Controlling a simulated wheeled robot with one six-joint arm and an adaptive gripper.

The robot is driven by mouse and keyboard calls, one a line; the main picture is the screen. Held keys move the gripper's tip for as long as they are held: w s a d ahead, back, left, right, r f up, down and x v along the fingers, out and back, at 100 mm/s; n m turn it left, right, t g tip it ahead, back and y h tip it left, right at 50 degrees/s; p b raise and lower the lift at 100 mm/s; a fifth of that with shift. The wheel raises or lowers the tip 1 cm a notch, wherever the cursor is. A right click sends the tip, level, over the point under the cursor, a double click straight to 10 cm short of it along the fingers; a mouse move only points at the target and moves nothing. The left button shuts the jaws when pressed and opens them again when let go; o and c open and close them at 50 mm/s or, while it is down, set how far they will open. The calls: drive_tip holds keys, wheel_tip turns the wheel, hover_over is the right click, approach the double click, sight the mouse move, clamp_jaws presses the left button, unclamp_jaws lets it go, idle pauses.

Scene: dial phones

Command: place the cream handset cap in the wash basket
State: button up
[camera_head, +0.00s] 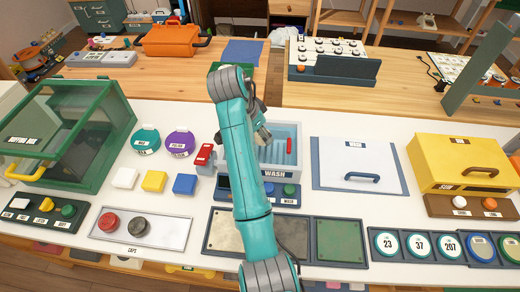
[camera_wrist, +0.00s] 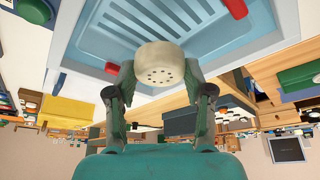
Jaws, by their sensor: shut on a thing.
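The cream handset cap (camera_wrist: 160,62), round with small holes in its face, is held between the fingertips of my gripper (camera_wrist: 161,78) in the wrist view. My gripper is shut on it. The wash basket (camera_wrist: 112,48) is a light blue tub with a slatted floor and red handles, and it shows behind the cap. In the head view the wash basket (camera_head: 298,150) stands behind a panel marked WASH, partly hidden by my arm. I cannot tell the cap's exact height over the basket.
A white tray (camera_head: 172,237) marked CAPS holds a red cap (camera_head: 108,222) and a dark cap (camera_head: 139,226). Left stands a green glass-sided box (camera_head: 75,130). Right are a white panel with a blue handle (camera_head: 350,155) and a yellow box (camera_head: 460,155). A red-topped item (camera_head: 205,155) stands close left of the basket.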

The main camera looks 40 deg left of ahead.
sight(264, 153)
wheel_tip(264, 153, down, 7)
drive_tip(key=shift+f, duration=0.15)
drive_tip(key=shift+f, duration=0.1)
idle(0.3)
drive_tip(key=o, duration=1)
